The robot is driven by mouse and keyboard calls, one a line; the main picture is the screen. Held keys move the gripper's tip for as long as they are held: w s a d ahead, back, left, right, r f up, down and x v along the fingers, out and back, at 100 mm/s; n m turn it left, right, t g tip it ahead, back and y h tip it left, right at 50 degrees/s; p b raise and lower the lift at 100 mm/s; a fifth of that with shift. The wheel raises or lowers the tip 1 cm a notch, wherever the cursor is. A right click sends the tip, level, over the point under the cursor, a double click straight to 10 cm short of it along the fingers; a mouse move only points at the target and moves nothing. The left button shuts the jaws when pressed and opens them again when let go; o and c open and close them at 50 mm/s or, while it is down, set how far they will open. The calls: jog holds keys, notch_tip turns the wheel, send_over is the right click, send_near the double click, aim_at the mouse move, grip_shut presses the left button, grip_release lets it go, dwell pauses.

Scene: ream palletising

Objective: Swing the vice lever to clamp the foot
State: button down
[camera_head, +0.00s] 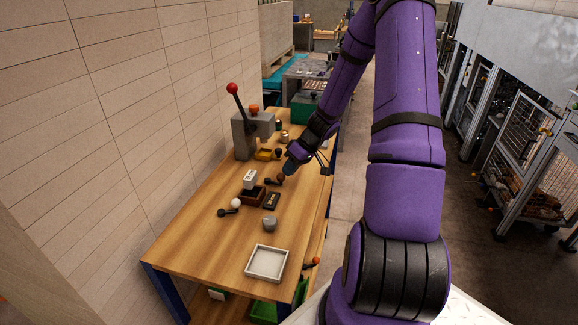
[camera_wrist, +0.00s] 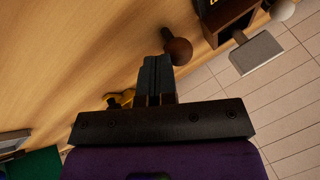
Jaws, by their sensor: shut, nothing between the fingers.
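My gripper (camera_head: 290,168) is over the wooden bench in the head view, with its fingers together and empty; in the wrist view the shut fingers (camera_wrist: 155,78) point at the bench top. A dark lever with a brown ball knob (camera_head: 281,179) lies just beyond the fingertips; the knob (camera_wrist: 179,51) shows right beside them in the wrist view. I cannot tell whether they touch. Which lever is the vice's is not clear.
A grey press (camera_head: 243,136) with a red-knobbed lever (camera_head: 233,89) stands by the wall.

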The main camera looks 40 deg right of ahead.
jog(key=shift+s+a+m+h, duration=0.3)
jog(key=shift+a+m, duration=0.05)
jog(key=shift+m, duration=0.35)
jog(key=shift+s+a+t, duration=0.15)
jog(key=shift+a+t, duration=0.15)
jog(key=shift+s+a, duration=0.1)
